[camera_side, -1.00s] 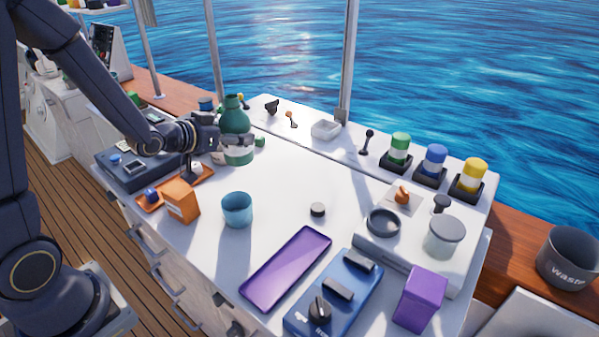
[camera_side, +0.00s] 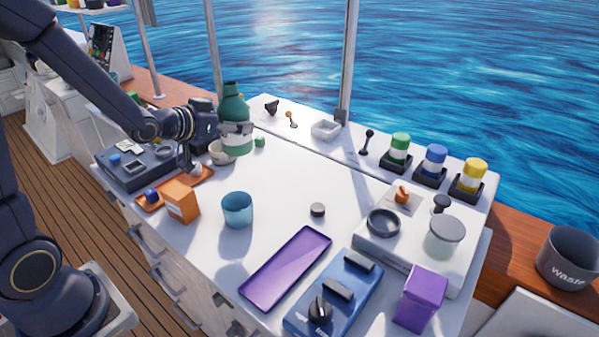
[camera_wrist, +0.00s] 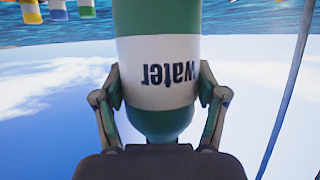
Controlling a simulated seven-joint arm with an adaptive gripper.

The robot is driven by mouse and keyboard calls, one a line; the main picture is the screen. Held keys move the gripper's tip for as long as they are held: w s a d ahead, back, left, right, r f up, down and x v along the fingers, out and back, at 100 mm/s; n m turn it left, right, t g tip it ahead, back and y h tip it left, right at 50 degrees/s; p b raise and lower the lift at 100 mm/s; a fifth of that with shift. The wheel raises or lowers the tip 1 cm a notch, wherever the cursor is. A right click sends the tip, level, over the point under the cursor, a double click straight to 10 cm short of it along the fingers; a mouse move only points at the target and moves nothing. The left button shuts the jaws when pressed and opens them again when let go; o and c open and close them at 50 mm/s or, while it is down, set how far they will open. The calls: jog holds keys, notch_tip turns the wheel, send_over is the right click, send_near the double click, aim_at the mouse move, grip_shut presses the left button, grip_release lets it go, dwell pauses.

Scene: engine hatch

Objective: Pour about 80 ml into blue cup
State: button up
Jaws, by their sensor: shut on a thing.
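A green bottle (camera_side: 233,109) with a white band stands upright in my gripper (camera_side: 237,130), near the far left of the white worktop. In the wrist view the bottle (camera_wrist: 158,75) appears upside down, its band reading "water", with a finger of my gripper (camera_wrist: 160,95) pressed on each side. The gripper is shut on it. The bottle looks slightly raised, but its base is partly hidden. The blue cup (camera_side: 237,209) stands upright on the worktop, nearer the side camera and clear of the gripper. Its contents cannot be made out.
An orange box (camera_side: 181,202) and an orange tray (camera_side: 152,204) lie left of the cup. A pale bowl (camera_side: 221,153) and a small green piece (camera_side: 260,141) are by the bottle. A purple tray (camera_side: 287,268) lies right of the cup. The worktop between bottle and cup is mostly clear.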

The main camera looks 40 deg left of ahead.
notch_tip(320, 180, up, 2)
jog(key=shift+r, duration=0.15)
jog(key=shift+w+a+r, duration=0.1)
jog(key=shift+w+r, duration=0.15)
jog(key=w+a+r+m+g+h, duration=0.1)
jog(key=w+a+r+m+h, duration=0.2)
jog(key=m+h, duration=0.25)
jog(key=s+a+f+m+g+h, duration=0.2)
jog(key=s+f+m+g+h, duration=0.1)
jog(key=s+f+h, duration=0.1)
jog(key=shift+m, duration=0.25)
jog(key=f, duration=1.6)
jog(key=shift+s+a+f, duration=0.1)
jog(key=shift+s, duration=0.1)
